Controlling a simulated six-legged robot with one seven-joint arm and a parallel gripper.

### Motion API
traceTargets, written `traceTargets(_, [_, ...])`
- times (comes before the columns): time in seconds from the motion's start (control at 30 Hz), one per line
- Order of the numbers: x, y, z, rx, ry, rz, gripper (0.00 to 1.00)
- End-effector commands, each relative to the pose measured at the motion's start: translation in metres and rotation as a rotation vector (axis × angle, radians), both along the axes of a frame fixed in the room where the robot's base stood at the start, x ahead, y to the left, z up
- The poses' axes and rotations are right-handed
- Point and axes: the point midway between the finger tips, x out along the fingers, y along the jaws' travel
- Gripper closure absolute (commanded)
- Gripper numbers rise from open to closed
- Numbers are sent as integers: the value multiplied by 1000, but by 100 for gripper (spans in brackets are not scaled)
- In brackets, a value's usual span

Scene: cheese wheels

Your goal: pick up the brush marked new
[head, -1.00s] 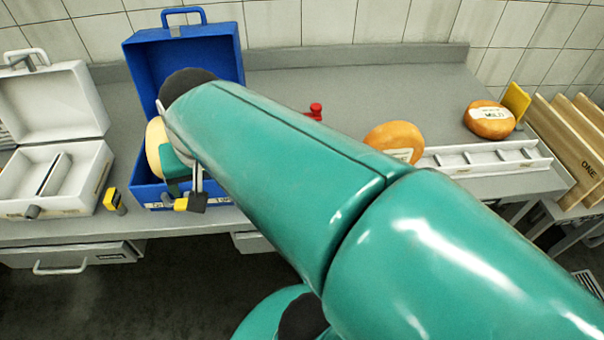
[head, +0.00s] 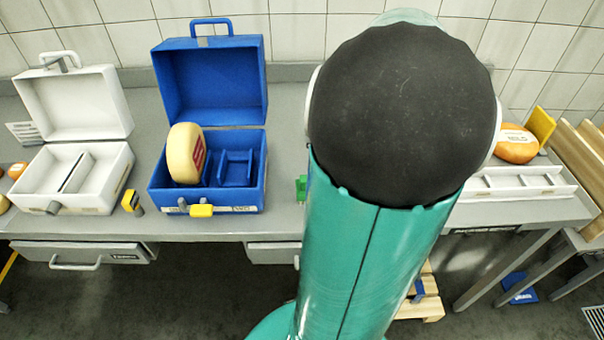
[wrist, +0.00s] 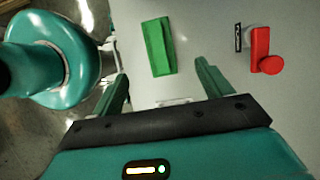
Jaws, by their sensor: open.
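In the wrist view my gripper (wrist: 162,72) is open and empty, its two green fingers apart above the grey bench. A flat green block (wrist: 159,46) lies on the bench just beyond and between the fingertips, not touched. A red piece with a round knob (wrist: 265,52) lies to the right, beside a small black label (wrist: 237,37) whose writing is too small to read. I cannot tell which of these, if any, is the brush marked new. In the head view my arm hides the gripper and the middle of the bench.
An open blue case (head: 208,200) holds a pale cheese wheel (head: 185,153) with a red label. An open white case (head: 70,180) stands left, with a yellow-and-black item (head: 132,202) between them. An orange cheese wheel (head: 515,145) and a white rack (head: 515,184) are at right.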

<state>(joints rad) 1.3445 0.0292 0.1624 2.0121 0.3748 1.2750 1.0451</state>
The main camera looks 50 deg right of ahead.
Motion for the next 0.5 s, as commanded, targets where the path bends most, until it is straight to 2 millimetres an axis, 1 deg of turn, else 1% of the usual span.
traceTargets(0.17, [5, 7, -22, 5, 1, -3, 22])
traceTargets(0.3, [13, 15, -48, 6, 1, -1, 22])
traceTargets(0.4, [17, 20, -64, 5, 1, -2, 22])
traceTargets(0.5, [21, 22, -74, 3, 0, 0, 22])
